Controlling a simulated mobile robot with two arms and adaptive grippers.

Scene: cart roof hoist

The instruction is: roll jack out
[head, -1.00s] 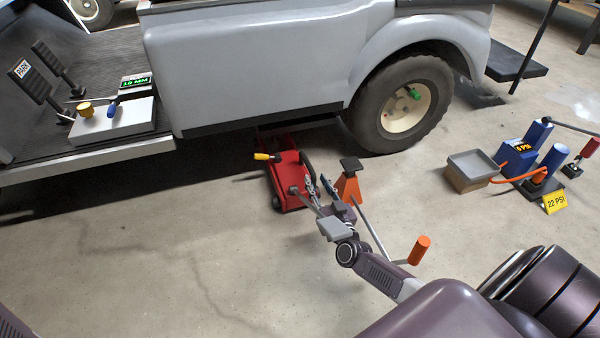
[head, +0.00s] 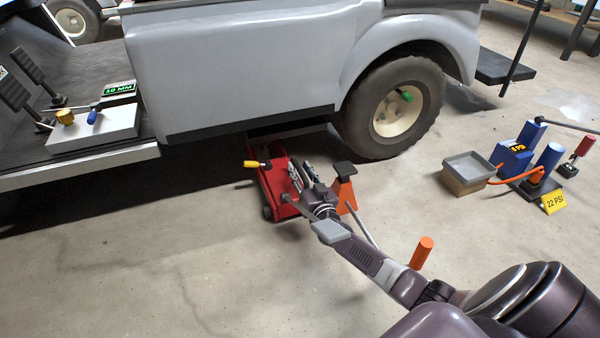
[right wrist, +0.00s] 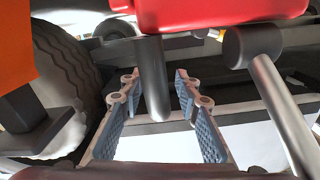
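The red jack (head: 270,186) stands on the floor, its far end under the cart's side; it has a yellow-tipped lever (head: 253,164). It also shows at the top of the right wrist view (right wrist: 205,14). A long rod with an orange grip (head: 422,251) slants from the jack, partly behind my right arm. My right gripper (head: 303,174) is over the jack's near right side, mostly hiding its dark side handle. In the right wrist view the gripper (right wrist: 155,78) is open, with a dark bar (right wrist: 151,72) between its fingers, apart from both. My left gripper is not in view.
An orange jack stand (head: 345,188) stands close to the right of the jack and my gripper. The cart's wheel (head: 395,112) is behind it. A grey tray (head: 468,167) and a blue pump (head: 513,158) stand at the right. The floor in front is clear.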

